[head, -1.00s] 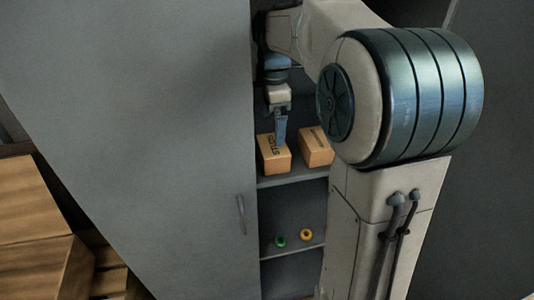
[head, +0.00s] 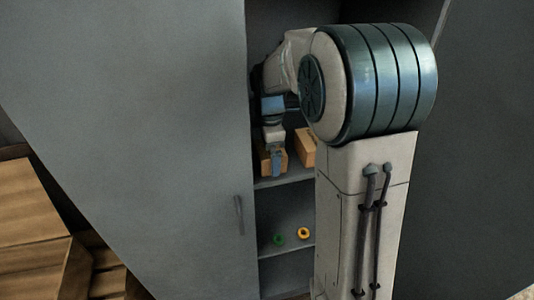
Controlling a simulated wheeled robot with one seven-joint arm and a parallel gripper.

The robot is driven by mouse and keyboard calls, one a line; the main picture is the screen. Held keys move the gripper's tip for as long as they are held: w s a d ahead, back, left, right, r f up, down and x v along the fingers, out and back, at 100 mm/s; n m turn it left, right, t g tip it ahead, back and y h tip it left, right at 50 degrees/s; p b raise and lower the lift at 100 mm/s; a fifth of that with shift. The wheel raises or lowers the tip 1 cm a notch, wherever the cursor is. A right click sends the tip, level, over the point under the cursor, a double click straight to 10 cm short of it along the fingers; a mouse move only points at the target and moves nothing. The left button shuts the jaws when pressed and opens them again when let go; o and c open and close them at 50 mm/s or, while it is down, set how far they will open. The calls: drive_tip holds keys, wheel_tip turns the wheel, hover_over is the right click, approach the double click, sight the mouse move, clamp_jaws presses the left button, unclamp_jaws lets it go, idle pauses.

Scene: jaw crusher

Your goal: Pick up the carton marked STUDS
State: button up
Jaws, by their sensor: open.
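The carton marked STUDS (head: 266,167) is a small tan box on the upper visible shelf of a grey cabinet, at its left side. My gripper (head: 277,165) is in front of and over this carton and hides most of it, including the lettering. The jaws are open. I cannot tell whether the fingers touch the carton or straddle it. A second tan carton (head: 306,148) stands just to the right on the same shelf, partly hidden by my arm.
The shelf (head: 285,180) is narrow between the cabinet door (head: 160,130) on the left and my arm. A green ring (head: 278,239) and a yellow ring (head: 304,233) lie on the shelf below. Wooden crates (head: 30,215) stand at the lower left.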

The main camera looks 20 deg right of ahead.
drive_tip(key=c, duration=0.9)
drive_tip(key=shift+c, duration=0.9)
drive_tip(key=shift+r, duration=0.15)
